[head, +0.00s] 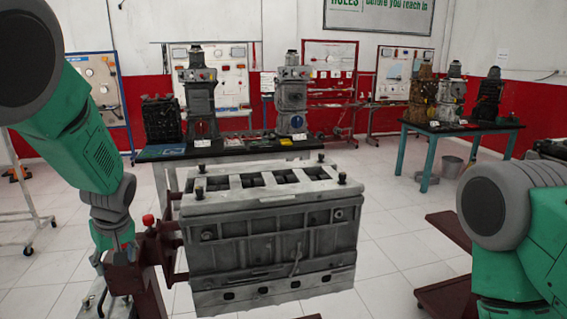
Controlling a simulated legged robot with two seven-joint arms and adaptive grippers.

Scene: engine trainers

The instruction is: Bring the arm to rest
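My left arm (75,125), green with grey joints, comes in from the upper left and hangs down in front of the left side of the engine stand. My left gripper (100,288) points downward at its end, beside the dark red stand post. Its fingers are small and partly unclear, so I cannot tell whether they are open or shut. My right arm (520,250) shows only as a green link and grey joint at the lower right. Its gripper is out of view.
A grey engine block (270,240) fills the centre, held on a dark red stand (152,262) with a red knob (148,220). Tables with engines stand behind: a black one (235,151) and a blue-legged one (465,128). Tiled floor (385,235) is open right of the block.

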